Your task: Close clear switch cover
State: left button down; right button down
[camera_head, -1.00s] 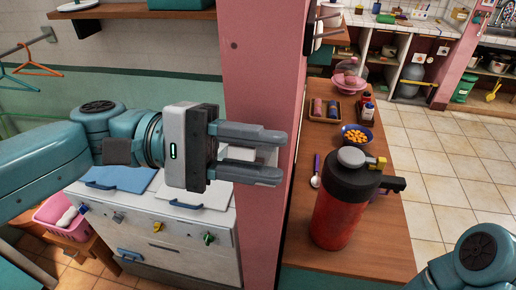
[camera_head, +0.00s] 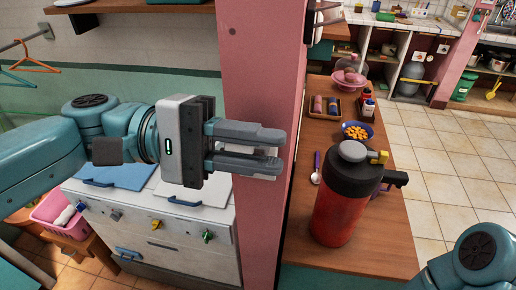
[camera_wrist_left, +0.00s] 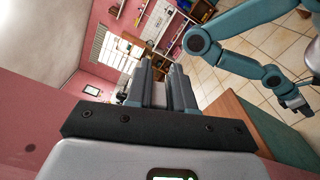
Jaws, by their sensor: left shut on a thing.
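My left gripper (camera_head: 277,149) is at the pink pillar's edge, its two fingers nearly together. A pale, see-through piece, which looks like the clear switch cover (camera_head: 263,177), shows just around the fingertips. The fingers hide most of it, so its angle and the switch behind it cannot be made out. The left gripper also shows in the left wrist view (camera_wrist_left: 162,75), with a grey patch between the fingers. My right gripper (camera_wrist_left: 293,100) is small and far off at the right of the left wrist view; its jaws cannot be read.
The pink pillar (camera_head: 264,70) stands behind the left gripper. To its right, a wooden counter (camera_head: 385,245) holds a red flask (camera_head: 340,205), a spoon (camera_head: 316,168) and a bowl of orange pieces (camera_head: 357,132). A white stove (camera_head: 150,235) stands lower left.

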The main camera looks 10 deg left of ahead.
pick_arm(q)
jog(key=shift+s+f+m+b, duration=0.25)
jog(key=shift+f+m+b, duration=0.7)
jog(key=shift+b, duration=1.15)
jog(key=shift+s+f+m+b, duration=0.25)
jog(key=shift+f+m+b, duration=0.65)
jog(key=shift+b, duration=1.25)
jog(key=shift+s+f+m+b, duration=0.25)
jog(key=shift+f+m+b, duration=0.4)
jog(key=shift+m+b, duration=1.05)
jog(key=shift+n+b, duration=0.35)
jog(key=shift+n, duration=0.1)
jog(key=c, duration=1.1)
grip_release()
jog(key=shift+a, duration=0.1)
jog(key=shift+f, duration=0.1)
jog(key=a, duration=1.6)
jog(key=shift+a+b, duration=0.15)
jog(key=shift+b, duration=0.15)
